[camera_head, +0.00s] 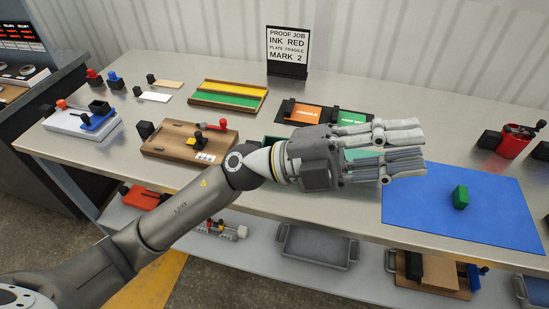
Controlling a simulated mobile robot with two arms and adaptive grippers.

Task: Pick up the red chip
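I cannot make out a clear red chip in the head view; my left arm and gripper cover part of the table's middle. My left gripper (420,148) comes in from the left and points right above the table, just left of the blue mat (425,215). Its fingers are apart, with nothing seen held between them. A green block (460,197) sits on the mat, to the right of and below the fingertips. A sign (288,45) at the back reads "INK RED, PLATE FRAGILE, MARK 2". My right gripper is not in view.
Orange (305,113) and green (352,118) plates lie behind the gripper. A wooden board (178,143) and a yellow-green tray (228,95) are to the left. A red container (513,142) stands at the right. The lower shelf holds a grey tray (318,247).

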